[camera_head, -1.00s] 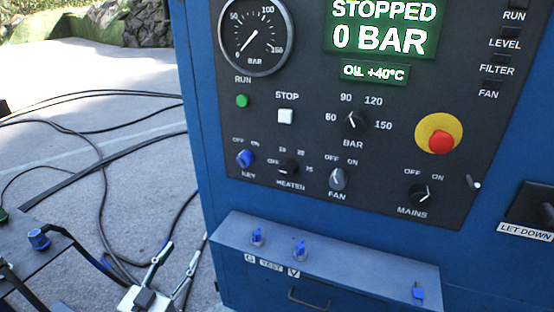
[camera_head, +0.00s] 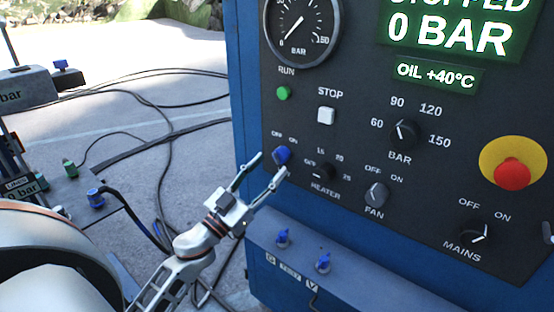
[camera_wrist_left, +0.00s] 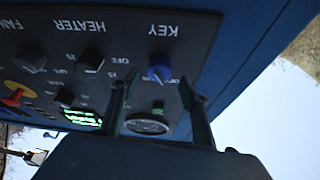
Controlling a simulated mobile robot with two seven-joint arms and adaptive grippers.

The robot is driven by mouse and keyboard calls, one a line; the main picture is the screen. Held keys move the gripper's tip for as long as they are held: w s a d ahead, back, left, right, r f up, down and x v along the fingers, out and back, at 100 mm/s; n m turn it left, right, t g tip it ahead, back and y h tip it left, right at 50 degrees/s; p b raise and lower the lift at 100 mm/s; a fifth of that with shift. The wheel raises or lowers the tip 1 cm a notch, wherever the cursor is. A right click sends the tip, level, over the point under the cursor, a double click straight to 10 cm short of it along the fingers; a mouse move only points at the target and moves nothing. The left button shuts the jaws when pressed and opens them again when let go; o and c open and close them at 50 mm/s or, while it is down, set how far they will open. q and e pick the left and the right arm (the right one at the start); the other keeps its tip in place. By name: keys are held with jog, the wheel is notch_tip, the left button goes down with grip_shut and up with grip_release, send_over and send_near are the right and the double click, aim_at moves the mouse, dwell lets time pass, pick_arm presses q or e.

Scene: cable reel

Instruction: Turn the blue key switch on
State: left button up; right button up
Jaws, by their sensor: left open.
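The blue key switch (camera_head: 281,155) sits on the dark panel below the green RUN button, under OFF and ON labels. It also shows in the left wrist view (camera_wrist_left: 158,73), upside down, with the KEY label above it. My left gripper (camera_head: 268,164) is open, and its fingertips are close to the key switch, one on its left and one just below it in the head view. In the wrist view the two fingers lie on either side of the switch's line. Whether they touch it I cannot tell. My right gripper is not in view.
The HEATER knob (camera_head: 323,171) is close to the right of the key. The FAN knob (camera_head: 376,194) and red stop button (camera_head: 512,174) are further right. A ledge with blue valves (camera_head: 283,238) juts out below. Black cables lie on the ground at left.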

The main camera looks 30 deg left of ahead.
aim_at(277, 159)
pick_arm(q)
jog(key=shift+x, duration=1.2)
jog(key=shift+w+d+r, duration=0.1)
jog(key=shift+w+r, duration=0.1)
jog(key=shift+w, duration=0.3)
jog(key=c, duration=1.1)
